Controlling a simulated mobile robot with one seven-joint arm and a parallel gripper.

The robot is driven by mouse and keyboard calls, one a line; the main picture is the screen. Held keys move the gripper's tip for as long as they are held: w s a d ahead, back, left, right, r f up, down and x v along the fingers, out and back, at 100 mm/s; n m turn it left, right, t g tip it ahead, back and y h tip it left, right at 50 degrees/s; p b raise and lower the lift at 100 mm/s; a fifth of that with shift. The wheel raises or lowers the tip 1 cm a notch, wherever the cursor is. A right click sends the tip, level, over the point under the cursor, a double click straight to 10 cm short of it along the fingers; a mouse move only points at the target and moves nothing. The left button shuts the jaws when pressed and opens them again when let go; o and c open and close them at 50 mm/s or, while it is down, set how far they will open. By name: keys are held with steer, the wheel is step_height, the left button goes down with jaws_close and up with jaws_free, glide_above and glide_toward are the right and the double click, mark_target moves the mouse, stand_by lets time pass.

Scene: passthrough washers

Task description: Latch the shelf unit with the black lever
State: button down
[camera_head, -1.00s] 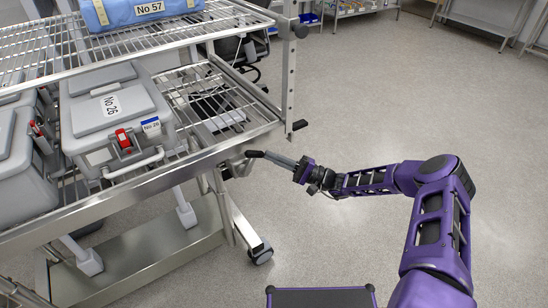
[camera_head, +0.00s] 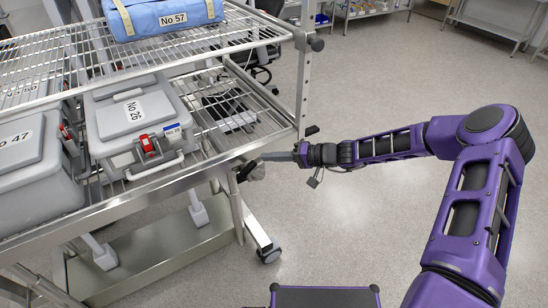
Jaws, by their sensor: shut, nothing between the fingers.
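The shelf unit (camera_head: 160,193) is a steel wire-rack trolley filling the left side. Its black lever (camera_head: 245,173) sits below the lower shelf's front rail, near the right corner. Its black grip points left and down from a small grey fitting (camera_head: 258,172). My gripper (camera_head: 264,157) is shut and empty, reaching in from the right at the rail, just above and right of the lever. I cannot tell whether its tip touches the lever or the fitting. Whether the latch is engaged is not clear from this view.
Grey boxes, labelled No 26 (camera_head: 138,115) and No 47 (camera_head: 30,165), stand on the lower shelf, with a blue bag No 57 (camera_head: 165,17) above. Another black handle (camera_head: 312,130) juts from the right corner. A caster (camera_head: 269,252) stands below. Floor to the right is clear.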

steer(key=shift+s+a+r+n+h+b, duration=0.15)
steer(key=shift+s+a+h+b, duration=0.1)
steer(key=shift+s+a+b, duration=0.15)
steer(key=shift+s+a+r+n+h+b, duration=0.15)
steer(key=shift+a+h+b, duration=0.1)
steer(key=shift+a, duration=0.2)
steer(key=shift+a, duration=0.1)
steer(key=d+r, duration=0.6)
steer(key=d, duration=0.5)
steer(key=shift+s+d+p, duration=0.3)
steer(key=shift+s+p, duration=0.05)
steer(key=shift+s, duration=0.1)
steer(key=shift+a+r, duration=0.1)
